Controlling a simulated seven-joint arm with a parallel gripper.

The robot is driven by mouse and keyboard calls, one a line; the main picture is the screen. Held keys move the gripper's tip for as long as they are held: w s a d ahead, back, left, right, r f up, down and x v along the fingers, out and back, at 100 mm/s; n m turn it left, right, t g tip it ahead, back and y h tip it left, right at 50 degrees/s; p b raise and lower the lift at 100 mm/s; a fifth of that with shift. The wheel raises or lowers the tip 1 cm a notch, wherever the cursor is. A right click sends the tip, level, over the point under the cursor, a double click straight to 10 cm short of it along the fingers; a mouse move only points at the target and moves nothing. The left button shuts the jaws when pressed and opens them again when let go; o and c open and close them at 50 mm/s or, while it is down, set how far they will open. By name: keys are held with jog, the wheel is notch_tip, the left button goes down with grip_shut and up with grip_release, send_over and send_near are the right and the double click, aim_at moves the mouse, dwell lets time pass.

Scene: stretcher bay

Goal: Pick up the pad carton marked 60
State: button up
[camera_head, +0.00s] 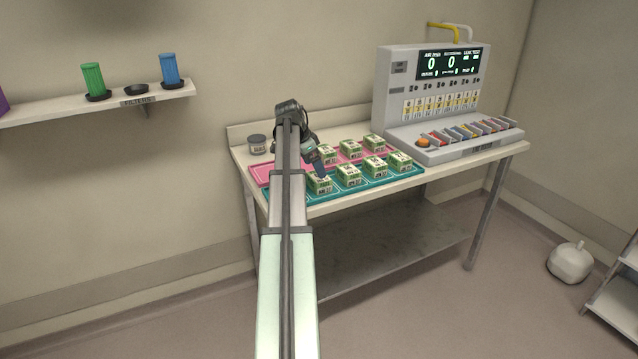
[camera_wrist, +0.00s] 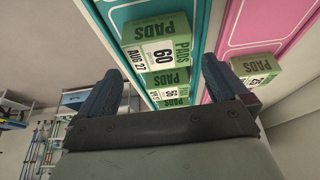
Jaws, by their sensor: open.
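The pad carton marked 60 (camera_wrist: 160,50) is green and white and sits on the teal tray (camera_wrist: 199,40). In the wrist view it shows beyond and between the two fingers of my gripper (camera_wrist: 162,72). My gripper is open, with nothing between its fingers. In the head view, my gripper (camera_head: 318,166) is above the left end of the teal tray, close over the leftmost carton (camera_head: 320,184), which appears to be the one marked 60. The print there is too small to read.
More pad cartons (camera_head: 348,177) stand in a row along the teal tray. Others (camera_head: 350,149) stand on the pink tray (camera_head: 262,174) behind. A grey jar (camera_head: 257,144) is at the back left. A console (camera_head: 430,90) fills the right of the table.

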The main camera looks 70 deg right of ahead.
aim_at(319, 182)
jog(key=shift+x, duration=3.4)
jog(key=shift+w+a+f, duration=0.1)
jog(key=shift+w+a, duration=0.05)
jog(key=c, duration=0.8)
